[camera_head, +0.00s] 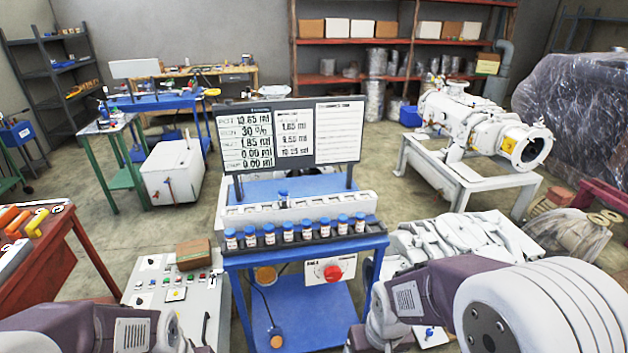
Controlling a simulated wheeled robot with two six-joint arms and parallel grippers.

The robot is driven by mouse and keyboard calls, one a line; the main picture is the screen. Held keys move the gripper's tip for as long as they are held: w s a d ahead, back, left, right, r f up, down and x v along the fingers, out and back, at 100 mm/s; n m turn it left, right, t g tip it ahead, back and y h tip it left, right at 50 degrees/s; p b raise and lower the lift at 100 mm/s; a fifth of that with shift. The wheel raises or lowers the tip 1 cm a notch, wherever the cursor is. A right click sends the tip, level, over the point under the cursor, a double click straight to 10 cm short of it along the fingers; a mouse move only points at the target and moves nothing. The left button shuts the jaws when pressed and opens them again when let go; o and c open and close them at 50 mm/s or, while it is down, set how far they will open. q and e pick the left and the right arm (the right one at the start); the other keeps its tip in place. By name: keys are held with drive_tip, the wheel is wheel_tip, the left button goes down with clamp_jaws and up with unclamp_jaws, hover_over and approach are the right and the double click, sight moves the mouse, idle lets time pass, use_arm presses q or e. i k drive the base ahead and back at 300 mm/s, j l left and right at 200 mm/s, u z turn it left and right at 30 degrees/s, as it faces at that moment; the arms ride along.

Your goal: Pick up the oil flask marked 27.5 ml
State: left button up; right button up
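Several small flasks with blue caps and white-and-orange labels stand upright in a row in a dark rack (300,246) at the front of the blue table (318,186). One flask (269,234) is near the middle of the row; the leftmost flask (231,239) and rightmost flask (360,222) stand at its ends. The label markings are too small to read, so I cannot tell which one is marked 27.5 ml. My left arm shows at the bottom left and my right arm at the bottom right, both apart from the rack. The fingertips of both grippers are out of sight.
A white trough (297,211) with a blue-capped item (283,199) lies behind the rack. A readout board (291,134) stands behind it. A control panel (170,283) is at left, a red-legged bench (50,257) beyond it. A white pump (484,129) is at right.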

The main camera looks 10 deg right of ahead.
sight(343, 222)
drive_tip(key=i+j+z, duration=0.6)
drive_tip(key=j, duration=0.35)
